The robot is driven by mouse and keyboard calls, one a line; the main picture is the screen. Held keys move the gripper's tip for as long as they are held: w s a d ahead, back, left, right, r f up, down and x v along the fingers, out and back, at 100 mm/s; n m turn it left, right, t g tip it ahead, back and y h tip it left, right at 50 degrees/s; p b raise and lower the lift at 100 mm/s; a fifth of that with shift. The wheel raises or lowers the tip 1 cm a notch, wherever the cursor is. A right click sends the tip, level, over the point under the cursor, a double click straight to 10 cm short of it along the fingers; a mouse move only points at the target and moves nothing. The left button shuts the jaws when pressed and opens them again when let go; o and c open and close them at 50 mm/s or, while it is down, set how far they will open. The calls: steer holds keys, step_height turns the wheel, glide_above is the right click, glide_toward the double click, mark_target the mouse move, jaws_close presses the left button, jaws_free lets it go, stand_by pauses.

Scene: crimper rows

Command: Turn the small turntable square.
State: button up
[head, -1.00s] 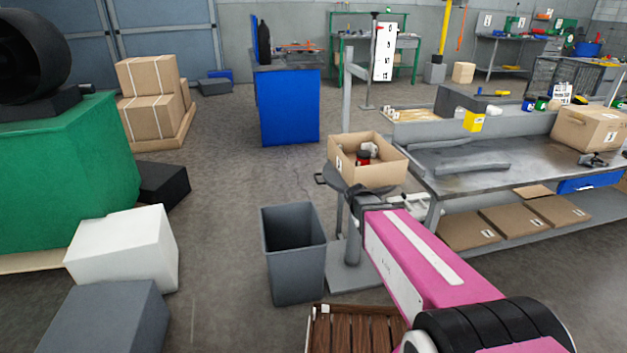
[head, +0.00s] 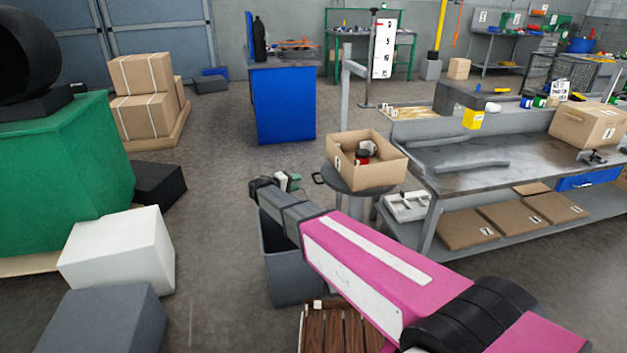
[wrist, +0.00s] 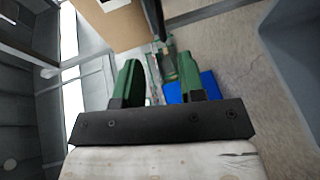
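The small turntable is a round dark grey top (head: 334,180) on a grey stand, with a black loop handle (head: 318,179) sticking out on its left side. An open cardboard box (head: 345,171) sits on it, turned at an angle in the head view, with a red-and-black item and a pale item inside. My gripper (head: 290,180) is left of the handle, above the grey bin, and looks apart from it. In the wrist view my gripper (wrist: 160,65) has its green fingers spread with nothing clearly between them. A dark rod at the top there may be the handle; I cannot tell.
The grey open bin (head: 283,275) stands below my arm. A workbench (head: 460,180) with boxes on its lower shelf is right of the turntable. A wooden slatted crate (head: 335,330) is at the front.

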mark_target(314, 177)
steer(key=x, duration=1)
jaws_close()
